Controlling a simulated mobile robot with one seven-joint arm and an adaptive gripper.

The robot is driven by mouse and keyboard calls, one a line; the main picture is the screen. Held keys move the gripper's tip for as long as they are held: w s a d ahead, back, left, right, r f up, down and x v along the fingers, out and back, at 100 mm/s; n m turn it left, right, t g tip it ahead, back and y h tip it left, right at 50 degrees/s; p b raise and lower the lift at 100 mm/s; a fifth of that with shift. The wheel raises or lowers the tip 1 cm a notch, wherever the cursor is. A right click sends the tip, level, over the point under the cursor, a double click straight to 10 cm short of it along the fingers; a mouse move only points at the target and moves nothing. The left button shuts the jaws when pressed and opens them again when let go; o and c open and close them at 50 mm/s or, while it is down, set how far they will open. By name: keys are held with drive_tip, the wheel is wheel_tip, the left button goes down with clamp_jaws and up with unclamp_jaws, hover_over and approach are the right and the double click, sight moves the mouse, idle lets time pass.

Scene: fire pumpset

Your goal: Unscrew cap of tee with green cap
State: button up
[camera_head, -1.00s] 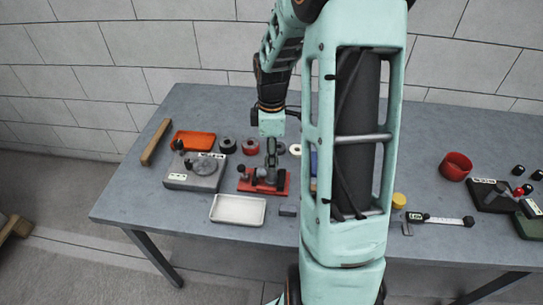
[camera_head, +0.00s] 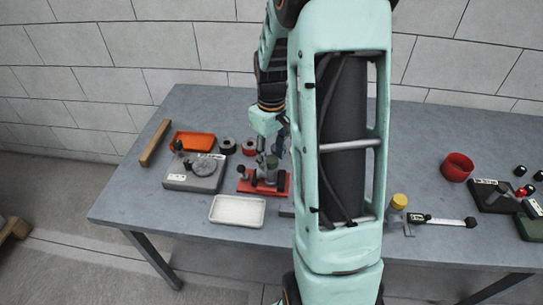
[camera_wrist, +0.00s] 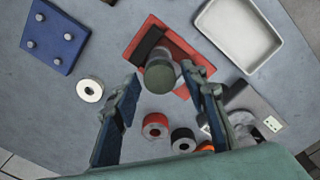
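The tee with the green cap stands in a red holder (camera_wrist: 140,48) on the table. In the wrist view its dull dark-green round cap (camera_wrist: 160,77) faces the camera, with a paler grey body behind it. In the head view the red holder (camera_head: 280,187) shows under my gripper, and the cap is hard to make out. My gripper (camera_wrist: 159,80) is open. Its fingertips lie on either side of the cap in the wrist view, with visible gaps. I cannot tell their height relative to it. In the head view my gripper (camera_head: 272,148) is partly hidden.
A white tray (camera_head: 238,221) lies in front of the holder. A grey fixture (camera_head: 178,184) and orange tray (camera_head: 193,140) stand left. Red and black rings (camera_wrist: 155,125) and a white ring (camera_wrist: 90,90) lie nearby. A blue pegged plate (camera_wrist: 53,40) lies off to one side.

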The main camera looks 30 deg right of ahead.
drive_tip(key=m, duration=0.6)
drive_tip(key=shift+m, duration=0.3)
drive_tip(key=shift+c, duration=0.7)
clamp_jaws()
drive_tip(key=n, duration=0.4)
drive_tip(key=shift+n, duration=0.3)
drive_tip(key=n, duration=0.4)
drive_tip(key=shift+n, duration=0.4)
